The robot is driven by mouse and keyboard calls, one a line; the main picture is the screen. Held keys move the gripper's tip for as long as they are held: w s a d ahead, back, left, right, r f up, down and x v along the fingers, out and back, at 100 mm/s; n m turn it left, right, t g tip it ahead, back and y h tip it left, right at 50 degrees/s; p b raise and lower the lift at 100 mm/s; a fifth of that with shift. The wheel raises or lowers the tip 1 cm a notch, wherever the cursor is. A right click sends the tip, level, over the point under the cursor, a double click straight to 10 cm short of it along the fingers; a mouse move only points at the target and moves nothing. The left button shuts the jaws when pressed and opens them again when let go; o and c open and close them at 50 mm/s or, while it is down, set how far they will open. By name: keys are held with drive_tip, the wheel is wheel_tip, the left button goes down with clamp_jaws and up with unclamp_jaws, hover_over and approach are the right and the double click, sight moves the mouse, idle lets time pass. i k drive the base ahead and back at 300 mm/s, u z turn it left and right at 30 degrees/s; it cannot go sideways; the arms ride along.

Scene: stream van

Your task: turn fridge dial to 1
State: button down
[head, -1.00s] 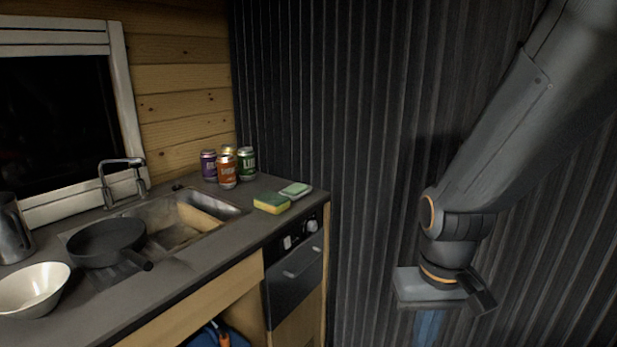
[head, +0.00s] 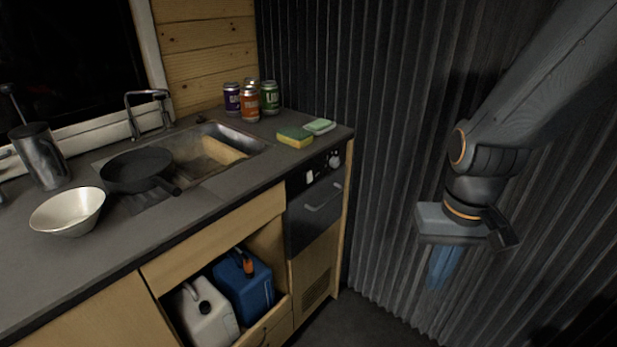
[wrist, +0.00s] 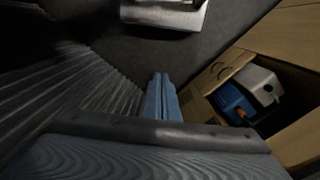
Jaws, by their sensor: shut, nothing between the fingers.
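The fridge dial (head: 334,161) is a small light round knob at the right end of the dark control panel on the fridge (head: 314,208), just below the counter edge. Its number markings are too small to read. My gripper (head: 440,268) hangs to the right of the fridge, in front of the dark corrugated wall, well apart from the dial. In the wrist view my two blue fingers (wrist: 161,98) are together with nothing between them, pointing toward the floor. The dial does not show in the wrist view.
The counter holds a sponge (head: 294,137), several cans (head: 250,103), a pan (head: 138,170) and a white bowl (head: 68,211). Below, an open cupboard holds a blue jug (head: 243,287) and a white jug (head: 207,313). The corrugated wall (head: 380,150) stands close behind my arm.

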sight(334, 162)
drive_tip(key=u, duration=1.1)
drive_tip(key=k, duration=0.7)
drive_tip(key=z, duration=1)
drive_tip(key=i, duration=0.5)
